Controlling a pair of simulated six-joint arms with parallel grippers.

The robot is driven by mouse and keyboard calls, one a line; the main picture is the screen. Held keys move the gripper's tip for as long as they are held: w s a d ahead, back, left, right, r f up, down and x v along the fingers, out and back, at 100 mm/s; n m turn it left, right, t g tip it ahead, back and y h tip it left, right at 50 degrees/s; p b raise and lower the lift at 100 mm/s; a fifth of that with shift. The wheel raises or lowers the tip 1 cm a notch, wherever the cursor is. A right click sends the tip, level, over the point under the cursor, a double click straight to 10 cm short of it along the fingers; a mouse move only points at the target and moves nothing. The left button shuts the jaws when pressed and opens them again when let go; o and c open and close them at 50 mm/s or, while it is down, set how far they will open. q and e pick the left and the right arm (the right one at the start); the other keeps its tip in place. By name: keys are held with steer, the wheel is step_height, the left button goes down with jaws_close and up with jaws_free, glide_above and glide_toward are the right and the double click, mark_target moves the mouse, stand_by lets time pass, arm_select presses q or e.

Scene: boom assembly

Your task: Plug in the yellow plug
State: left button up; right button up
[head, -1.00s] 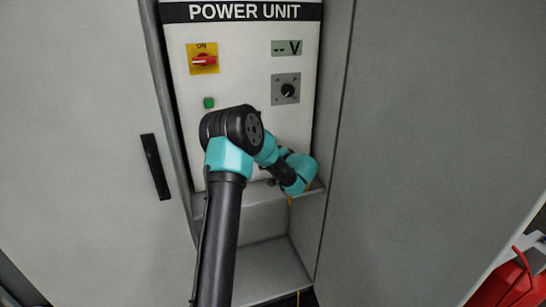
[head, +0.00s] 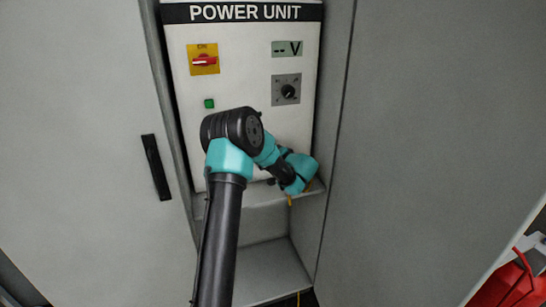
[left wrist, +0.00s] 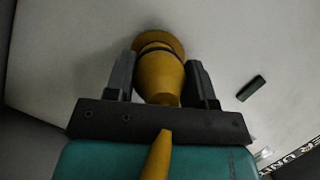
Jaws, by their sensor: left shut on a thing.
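The yellow plug (left wrist: 160,76) sits between the two dark fingers of my left gripper (left wrist: 159,62) in the left wrist view. The gripper is shut on it. The plug's far end, with a wider yellow part and a dark ring, points at the pale panel; I cannot tell whether it is in a socket. Its yellow cable (left wrist: 158,155) runs back over the gripper. In the head view my left arm reaches to the lower right of the power unit panel (head: 225,130), and its wrist hides the plug. A bit of yellow cable (head: 290,201) hangs below. My right gripper is not in view.
The panel carries a red-and-yellow switch (head: 203,60), a green button (head: 209,104), a dial (head: 287,90) and a display (head: 286,48). A ledge (head: 265,195) lies under the panel. Grey cabinet doors (head: 440,120) flank it. Red equipment (head: 512,285) stands at lower right.

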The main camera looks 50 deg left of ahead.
arm_select(q)
steer(key=o, duration=1.2)
steer(key=s+d+r, duration=0.1)
steer(key=d+r, duration=0.2)
steer(key=d, duration=1.4)
steer(key=shift+f, duration=0.1)
